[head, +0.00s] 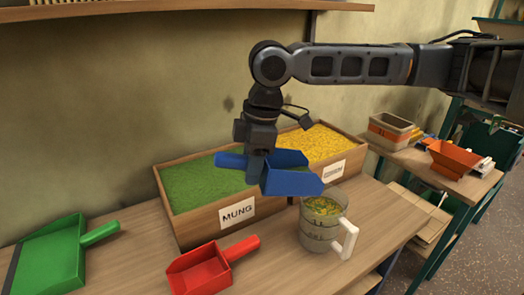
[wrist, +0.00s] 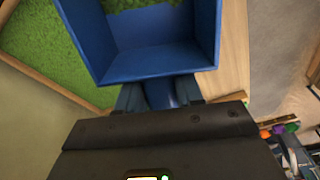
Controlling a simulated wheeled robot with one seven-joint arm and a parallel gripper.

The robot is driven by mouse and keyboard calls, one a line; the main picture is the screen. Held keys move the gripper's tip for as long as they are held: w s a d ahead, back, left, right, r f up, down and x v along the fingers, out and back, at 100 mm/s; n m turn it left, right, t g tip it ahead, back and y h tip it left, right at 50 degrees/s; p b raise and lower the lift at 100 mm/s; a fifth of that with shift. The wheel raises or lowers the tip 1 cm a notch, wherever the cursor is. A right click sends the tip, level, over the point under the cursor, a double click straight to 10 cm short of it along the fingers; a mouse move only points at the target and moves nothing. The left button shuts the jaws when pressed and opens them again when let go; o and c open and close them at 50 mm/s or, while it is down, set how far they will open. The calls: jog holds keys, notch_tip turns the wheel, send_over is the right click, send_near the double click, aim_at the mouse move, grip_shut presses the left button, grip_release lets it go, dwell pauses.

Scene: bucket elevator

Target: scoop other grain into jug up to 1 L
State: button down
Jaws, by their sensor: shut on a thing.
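My gripper (head: 256,172) is shut on the handle of a blue scoop (head: 292,183), held above the front of the grain boxes. In the wrist view the scoop (wrist: 155,62) has a bare blue floor; green shows at its far end, and I cannot tell whether it lies inside or beyond. A clear jug (head: 318,236) with a white handle stands upright on the table, below and right of the scoop. It holds some mixed yellow and green grain; its level against the marks is unreadable. The box labelled MUNG (head: 222,222) holds green grain. The box beside it holds yellow grain (head: 312,143); its label is unreadable.
A red scoop (head: 205,270) lies in front of the MUNG box. A green dustpan-like scoop (head: 55,257) lies at the left. A side table at the right holds a bin (head: 391,132) and an orange hopper (head: 455,157). A shelf (head: 180,5) runs above.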

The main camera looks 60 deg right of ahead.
notch_tip(320, 180, down, 4)
jog(key=w+a+g+h, duration=0.1)
jog(key=w+g+h, duration=0.1)
jog(key=g, duration=0.1)
jog(key=r+p, duration=0.3)
jog(key=p, duration=0.1)
jog(key=shift+s+a+r, duration=0.2)
jog(key=shift+r, duration=0.2)
jog(key=shift+w, duration=0.1)
